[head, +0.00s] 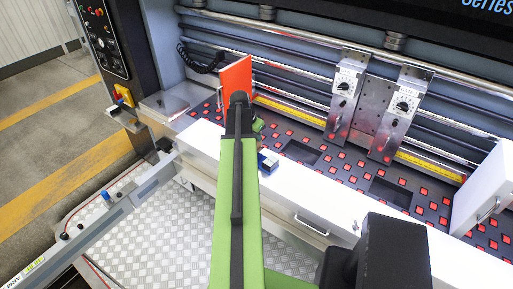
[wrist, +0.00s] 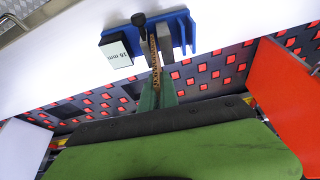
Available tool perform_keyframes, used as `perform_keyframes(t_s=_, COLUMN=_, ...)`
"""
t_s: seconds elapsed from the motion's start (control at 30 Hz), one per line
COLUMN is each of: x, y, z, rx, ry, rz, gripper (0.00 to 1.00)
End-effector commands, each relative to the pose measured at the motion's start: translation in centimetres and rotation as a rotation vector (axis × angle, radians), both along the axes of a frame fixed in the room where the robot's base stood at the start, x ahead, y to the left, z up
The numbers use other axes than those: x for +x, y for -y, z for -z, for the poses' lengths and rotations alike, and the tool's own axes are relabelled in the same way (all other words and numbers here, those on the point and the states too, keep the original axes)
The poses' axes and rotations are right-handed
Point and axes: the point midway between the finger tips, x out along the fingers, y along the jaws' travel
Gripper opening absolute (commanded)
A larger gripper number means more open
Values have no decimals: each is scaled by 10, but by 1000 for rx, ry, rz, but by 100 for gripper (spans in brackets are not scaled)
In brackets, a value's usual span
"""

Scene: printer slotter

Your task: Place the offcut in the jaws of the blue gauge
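The offcut's far end overlaps the gauge between the display and the grey block. I cannot tell whether it is inside the jaws or above them. In the head view my arm hides the offcut.
An orange panel (head: 235,83) stands upright just beyond my arm. A white panel (head: 483,188) with a handle stands at the right. Dark decking with several red squares lies behind the white ledge (head: 318,207). Two grey slotter heads (head: 345,90) hang on rails.

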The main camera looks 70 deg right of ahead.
Motion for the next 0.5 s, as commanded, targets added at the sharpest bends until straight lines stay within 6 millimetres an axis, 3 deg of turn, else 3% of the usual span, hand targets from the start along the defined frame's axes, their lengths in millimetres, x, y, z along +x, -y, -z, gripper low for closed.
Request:
perform_keyframes(t_s=0.2, x=0, y=0, z=37, rx=0, ry=0, rz=-1, gripper=0)
perform_keyframes(t_s=0.5, x=1, y=0, z=35, rx=0, ry=1, rz=-1, gripper=0)
